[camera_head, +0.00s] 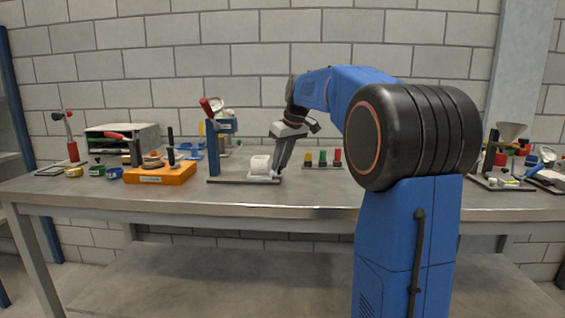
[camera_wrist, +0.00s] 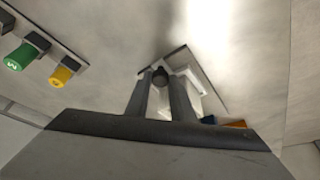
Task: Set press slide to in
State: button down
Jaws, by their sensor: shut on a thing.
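The press (camera_head: 212,150) stands on the bench with a blue post, a red-tipped lever and a dark base strip. Its white slide (camera_head: 261,164) sits low at the right end of the base. My gripper (camera_head: 279,171) reaches down at the slide's right end. In the wrist view my gripper (camera_wrist: 160,83) is shut on a small dark round knob (camera_wrist: 160,74), with a pale slide plate (camera_wrist: 194,94) just beyond it. The fingers hide part of the slide. I cannot tell how far the slide sits along the base.
An orange block with tools (camera_head: 160,174) stands left of the press. A row of yellow, green and red knobs (camera_head: 322,159) is to the right, partly seen in the wrist view too (camera_wrist: 40,50). A funnel stand (camera_head: 505,150) is far right. Bare bench lies in front.

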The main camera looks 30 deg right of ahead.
jog(key=w+a, duration=0.2)
jog(key=a, duration=0.1)
jog(key=w+a, duration=0.2)
jog(key=a, duration=0.1)
jog(key=w+a, duration=0.2)
jog(key=a, duration=0.1)
jog(key=c, duration=1.8)
grip_release()
jog(key=shift+w, duration=0.1)
jog(key=v, duration=1.7)
jog(key=shift+r, duration=0.2)
